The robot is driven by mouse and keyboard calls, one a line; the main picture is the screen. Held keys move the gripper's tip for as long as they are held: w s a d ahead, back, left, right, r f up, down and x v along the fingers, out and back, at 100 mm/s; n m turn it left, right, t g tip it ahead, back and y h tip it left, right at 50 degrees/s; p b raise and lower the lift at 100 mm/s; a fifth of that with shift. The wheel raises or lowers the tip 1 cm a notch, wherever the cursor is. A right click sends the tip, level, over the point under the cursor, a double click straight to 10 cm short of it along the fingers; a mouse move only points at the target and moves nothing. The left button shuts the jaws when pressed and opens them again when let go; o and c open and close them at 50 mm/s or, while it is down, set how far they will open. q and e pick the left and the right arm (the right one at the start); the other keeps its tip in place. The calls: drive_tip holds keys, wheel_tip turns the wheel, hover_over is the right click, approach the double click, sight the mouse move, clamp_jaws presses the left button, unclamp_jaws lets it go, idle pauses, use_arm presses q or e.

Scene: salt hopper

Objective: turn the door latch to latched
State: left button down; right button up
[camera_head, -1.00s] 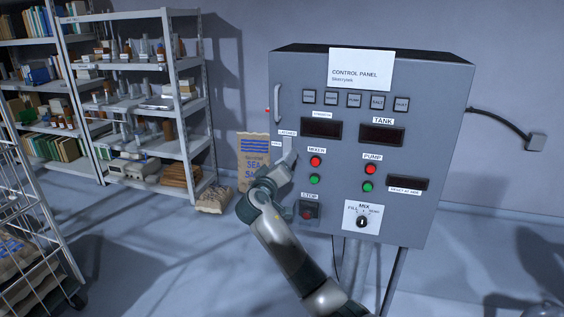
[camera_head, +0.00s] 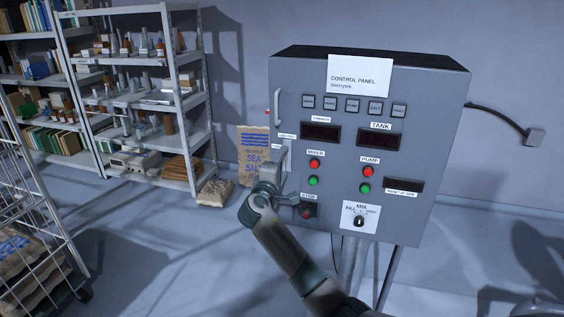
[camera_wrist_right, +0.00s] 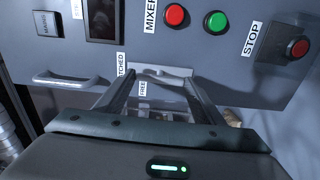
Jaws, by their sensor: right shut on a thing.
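My left gripper is not in view.
The red STOP button (camera_head: 306,210) sits close to the right of my wrist. Mixer and pump buttons and the mix knob (camera_head: 359,221) are on the panel face. A salt sack (camera_head: 252,150) and shelves (camera_head: 187,100) stand behind at left.

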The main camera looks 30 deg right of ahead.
drive_tip(key=shift+n, duration=0.3)
drive_tip(key=o, duration=1.1)
drive_tip(key=shift+c, duration=0.2)
drive_tip(key=b+v, duration=0.6)
drive_tip(key=v, duration=1.1)
drive_tip(key=shift+s, duration=0.2)
drive_tip(key=shift+a, duration=0.15)
